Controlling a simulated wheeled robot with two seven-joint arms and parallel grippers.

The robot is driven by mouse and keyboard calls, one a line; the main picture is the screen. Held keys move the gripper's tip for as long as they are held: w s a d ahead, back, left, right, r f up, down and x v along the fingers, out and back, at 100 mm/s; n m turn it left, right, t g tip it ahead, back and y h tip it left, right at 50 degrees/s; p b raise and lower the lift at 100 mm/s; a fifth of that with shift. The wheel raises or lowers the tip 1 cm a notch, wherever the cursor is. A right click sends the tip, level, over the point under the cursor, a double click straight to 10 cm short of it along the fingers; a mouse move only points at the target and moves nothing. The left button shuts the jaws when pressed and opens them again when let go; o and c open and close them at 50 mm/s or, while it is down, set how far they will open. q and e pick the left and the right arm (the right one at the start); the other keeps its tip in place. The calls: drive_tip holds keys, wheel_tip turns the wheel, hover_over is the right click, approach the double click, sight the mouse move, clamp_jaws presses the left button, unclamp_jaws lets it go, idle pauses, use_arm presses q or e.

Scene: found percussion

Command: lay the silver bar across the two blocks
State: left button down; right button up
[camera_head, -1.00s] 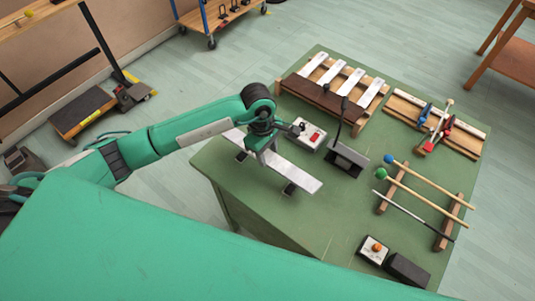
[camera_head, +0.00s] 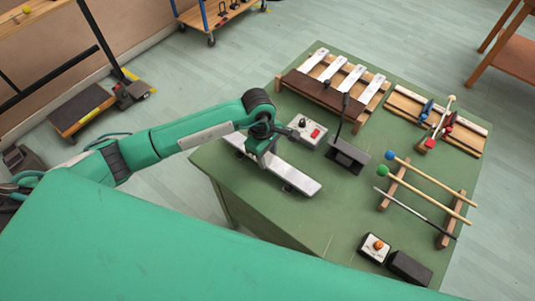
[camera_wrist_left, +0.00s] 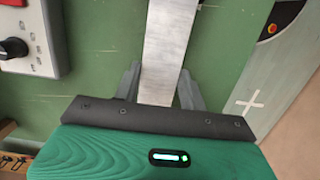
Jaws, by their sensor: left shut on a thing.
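The silver bar (camera_head: 300,180) is long, flat and pale, lying level over two small dark blocks near the table's left edge. The near-right block (camera_head: 288,189) and the far-left block (camera_head: 239,155) show only as slivers under it. I cannot tell whether the bar touches them. My left gripper (camera_head: 265,158) is shut on the bar near its middle, reaching down from above. In the left wrist view the bar (camera_wrist_left: 165,50) runs between the two grey fingers (camera_wrist_left: 160,88). My right gripper is not in view.
Just beyond the bar stand a switch box (camera_head: 306,131) and a dark stand (camera_head: 347,157) with a thin arm. A wooden frame with metal bars (camera_head: 333,83) is behind them. Mallets rest on a rack (camera_head: 395,184) at right. The green table (camera_head: 300,225) is clear in front.

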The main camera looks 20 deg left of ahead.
use_arm(q)
drive_tip(key=c, duration=0.8)
unclamp_jaws()
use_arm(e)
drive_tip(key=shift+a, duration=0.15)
use_arm(q)
drive_tip(key=shift+r+p, duration=0.45)
drive_tip(key=shift+p, duration=0.05)
drive_tip(key=shift+r+p, duration=0.4)
drive_tip(key=shift+p, duration=0.05)
drive_tip(key=r, duration=0.3)
drive_tip(key=a+r+b, duration=0.1)
drive_tip(key=r, duration=0.3)
drive_tip(key=r+b, duration=0.1)
drive_tip(key=r, duration=0.3)
drive_tip(key=shift+w+a+r, duration=0.25)
drive_tip(key=shift+w+a, duration=0.05)
drive_tip(key=shift+a, duration=0.05)
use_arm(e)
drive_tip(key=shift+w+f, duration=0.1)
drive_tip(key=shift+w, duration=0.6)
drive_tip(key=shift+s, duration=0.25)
